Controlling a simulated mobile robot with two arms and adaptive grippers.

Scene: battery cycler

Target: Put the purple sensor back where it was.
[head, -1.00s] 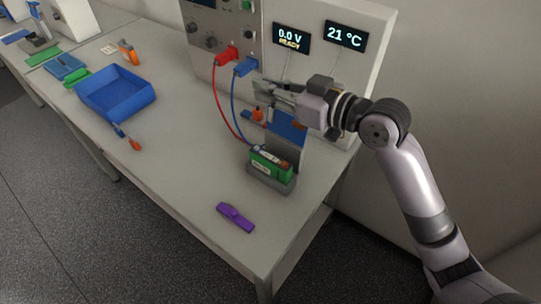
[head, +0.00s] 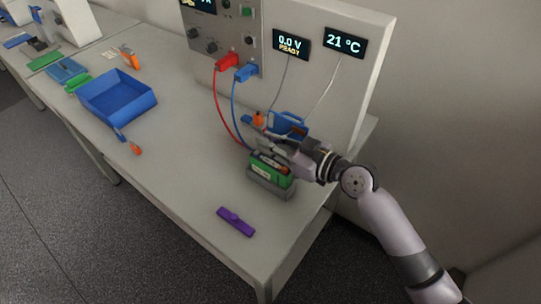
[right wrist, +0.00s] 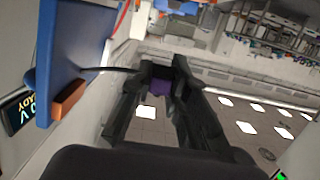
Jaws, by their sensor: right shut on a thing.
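My right gripper (head: 262,153) is low over the green battery block (head: 268,172), which sits in a grey cradle (head: 270,190). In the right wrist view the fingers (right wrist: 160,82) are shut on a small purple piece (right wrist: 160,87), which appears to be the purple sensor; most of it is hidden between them. In the head view I cannot make out the held piece. Another purple object (head: 236,221), bar-shaped, lies flat on the table in front of the cradle, apart from the gripper. My left gripper is not in view.
The cycler panel (head: 222,45) has red (head: 227,62) and blue (head: 245,73) plugs with cables. A blue-framed item (head: 287,124) stands behind my right gripper. A blue tray (head: 118,112) is at left. The table around the purple bar is clear.

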